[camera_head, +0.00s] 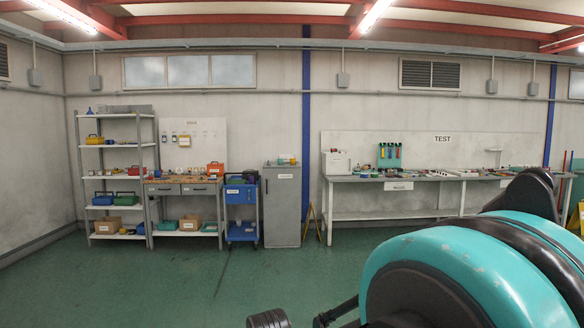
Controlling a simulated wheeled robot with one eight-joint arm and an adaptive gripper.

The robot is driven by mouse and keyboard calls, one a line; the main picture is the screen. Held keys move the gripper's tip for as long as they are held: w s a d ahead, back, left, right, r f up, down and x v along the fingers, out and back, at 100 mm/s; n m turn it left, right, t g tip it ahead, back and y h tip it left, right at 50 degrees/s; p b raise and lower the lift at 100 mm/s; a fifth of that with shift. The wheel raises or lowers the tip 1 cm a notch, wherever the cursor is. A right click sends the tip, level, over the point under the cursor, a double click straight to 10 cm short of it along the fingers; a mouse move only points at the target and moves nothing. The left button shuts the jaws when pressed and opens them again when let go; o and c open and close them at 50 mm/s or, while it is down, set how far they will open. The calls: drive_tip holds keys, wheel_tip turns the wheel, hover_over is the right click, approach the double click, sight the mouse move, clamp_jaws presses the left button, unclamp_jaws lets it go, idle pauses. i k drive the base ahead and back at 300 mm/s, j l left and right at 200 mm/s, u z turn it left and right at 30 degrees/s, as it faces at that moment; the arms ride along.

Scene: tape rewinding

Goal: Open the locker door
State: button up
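A tall, narrow grey locker (282,206) stands against the back wall, left of the blue column. Its front door looks closed and carries a small white label near the top. Some small items lie on its top. The locker is across the room from me, and nothing of my arm touches it. Large turquoise and black links of my arm fill the lower right of the view. No gripper fingers can be made out.
A blue tool cart (241,210) stands close to the locker's left, beside a workbench (185,188) and a shelf rack (117,170). A yellow folding sign (312,222) stands to its right, then a long test bench (400,179). The green floor (200,280) ahead is clear.

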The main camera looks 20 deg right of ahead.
sight(282, 186)
drive_tip(key=i+z, duration=0.25)
drive_tip(key=l+z, duration=0.1)
drive_tip(key=z, duration=0.15)
drive_tip(key=i, duration=4.55)
drive_tip(key=i+u, duration=0.15)
drive_tip(key=i, duration=0.75)
drive_tip(key=i+l+u, duration=0.15)
drive_tip(key=i, duration=0.15)
